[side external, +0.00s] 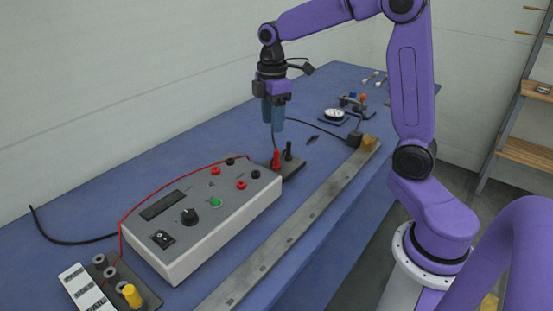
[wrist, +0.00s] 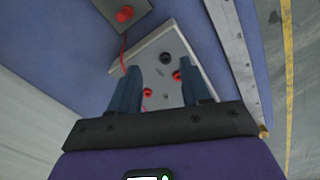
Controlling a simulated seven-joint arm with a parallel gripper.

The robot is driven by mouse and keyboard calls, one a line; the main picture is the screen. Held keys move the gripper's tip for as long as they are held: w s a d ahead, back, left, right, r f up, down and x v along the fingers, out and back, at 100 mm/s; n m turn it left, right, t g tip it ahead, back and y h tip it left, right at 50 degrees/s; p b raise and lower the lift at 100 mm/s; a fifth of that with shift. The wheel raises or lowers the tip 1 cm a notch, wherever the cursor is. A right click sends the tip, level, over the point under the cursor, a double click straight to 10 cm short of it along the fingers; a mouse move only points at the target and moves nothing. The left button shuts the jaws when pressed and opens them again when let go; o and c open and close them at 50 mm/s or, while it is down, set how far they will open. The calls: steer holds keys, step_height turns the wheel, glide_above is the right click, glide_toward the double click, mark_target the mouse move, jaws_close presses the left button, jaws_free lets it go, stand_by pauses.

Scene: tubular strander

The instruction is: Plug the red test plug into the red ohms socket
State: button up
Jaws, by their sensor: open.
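The red test plug (side external: 276,159) stands upright in a dark holder (side external: 293,167) off the right end of the meter box, with a black plug (side external: 288,151) beside it. In the wrist view the red plug (wrist: 124,14) is near the top edge, outside the finger gap. The meter box (side external: 190,234) has two red sockets, one rear (side external: 215,171) and one front (side external: 241,184), each paired with a black one. Their labels are unreadable, so I cannot tell which is ohms. My gripper (side external: 273,126) is open and empty, pointing down above the holder's height. In the wrist view its fingers (wrist: 161,80) frame the box's socket area.
A red lead (side external: 180,178) runs along the box's back edge. A long metal rail (side external: 290,248) lies in front of the box. A block with a yellow part (side external: 131,294) stands front left. A dial gauge (side external: 333,115) and small parts lie farther back.

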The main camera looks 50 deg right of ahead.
glide_above(276, 151)
steer(key=f, duration=1.1)
steer(key=shift+s+d+f, duration=0.1)
steer(key=shift+s+f, duration=0.1)
steer(key=shift+s, duration=0.05)
steer(key=shift+w+f, duration=0.2)
steer(key=shift+f, duration=2.8)
jaws_close()
